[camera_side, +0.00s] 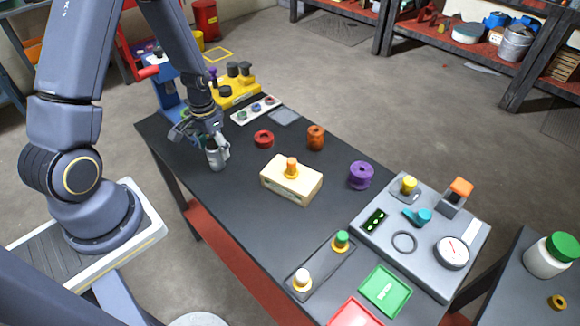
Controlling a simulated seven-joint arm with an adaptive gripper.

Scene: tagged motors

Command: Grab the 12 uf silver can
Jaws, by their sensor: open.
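A small silver can (217,158) stands upright near the left edge of the dark work table. Any writing on it is too small to read. My gripper (210,142) is open and points down right over the can. Its fingers overlap the can's top in this view. I cannot tell whether they touch it or reach down on both sides of it.
A red ring (264,139), an orange spool (316,137) and a wooden block (291,185) with an orange knob lie right of the can. A purple spool (360,175) and a grey panel (425,228) lie farther right. A white tray (254,110) and yellow stand (237,91) are behind.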

